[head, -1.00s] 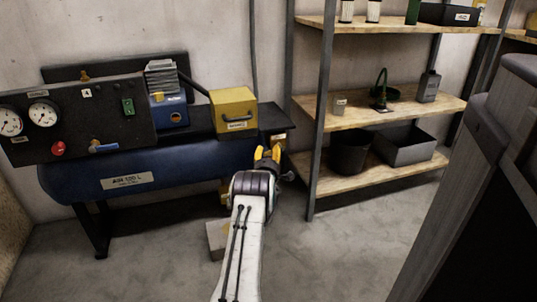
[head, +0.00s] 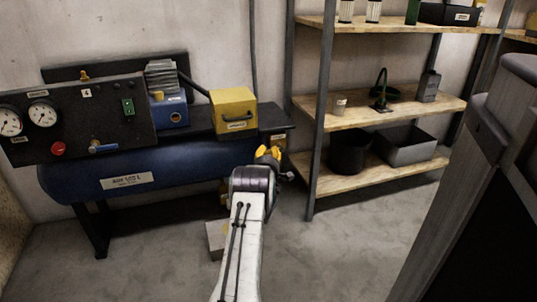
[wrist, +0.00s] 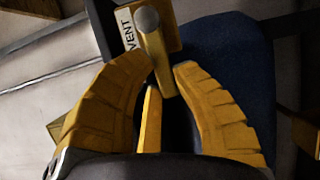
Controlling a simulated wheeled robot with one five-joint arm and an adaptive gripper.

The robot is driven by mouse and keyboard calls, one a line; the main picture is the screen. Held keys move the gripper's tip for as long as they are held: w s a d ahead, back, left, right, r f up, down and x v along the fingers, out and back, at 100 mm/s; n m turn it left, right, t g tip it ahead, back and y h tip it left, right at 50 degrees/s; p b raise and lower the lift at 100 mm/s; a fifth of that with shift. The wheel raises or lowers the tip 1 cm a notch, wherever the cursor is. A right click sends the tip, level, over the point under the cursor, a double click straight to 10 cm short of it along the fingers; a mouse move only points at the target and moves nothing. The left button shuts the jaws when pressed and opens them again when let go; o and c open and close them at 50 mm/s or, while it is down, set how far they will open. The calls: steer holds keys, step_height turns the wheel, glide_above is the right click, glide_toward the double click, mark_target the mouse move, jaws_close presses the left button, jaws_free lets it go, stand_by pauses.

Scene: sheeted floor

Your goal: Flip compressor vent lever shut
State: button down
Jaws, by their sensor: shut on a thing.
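The vent lever (wrist: 157,52) shows in the wrist view as a yellowish bar with a round grey end. It stands in front of a plate with a white VENT label (wrist: 128,32). My gripper (wrist: 163,68) has a yellow finger on each side of the lever and is shut on it. A narrow yellow strip (wrist: 151,120) shows lower between the fingers; I cannot tell what it belongs to. In the head view my gripper (head: 268,153) is at the right end of the blue compressor tank (head: 190,163), and the lever is hidden there.
A black panel (head: 75,120) with gauges, a red button and a blue-handled valve is at the left. A yellow box (head: 233,110) sits above the tank. Wooden shelves (head: 450,105) with a dark post stand to the right. A grey block (head: 215,238) lies on the floor beside my arm.

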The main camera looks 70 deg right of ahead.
steer(key=shift+r, duration=0.4)
steer(key=c, duration=1.4)
jaws_free()
steer(key=shift+d, duration=0.1)
steer(key=o, duration=0.5)
steer(key=shift+f, duration=0.15)
steer(key=shift+c, duration=0.2)
steer(key=v, duration=1.2)
steer(key=shift+f, duration=0.15)
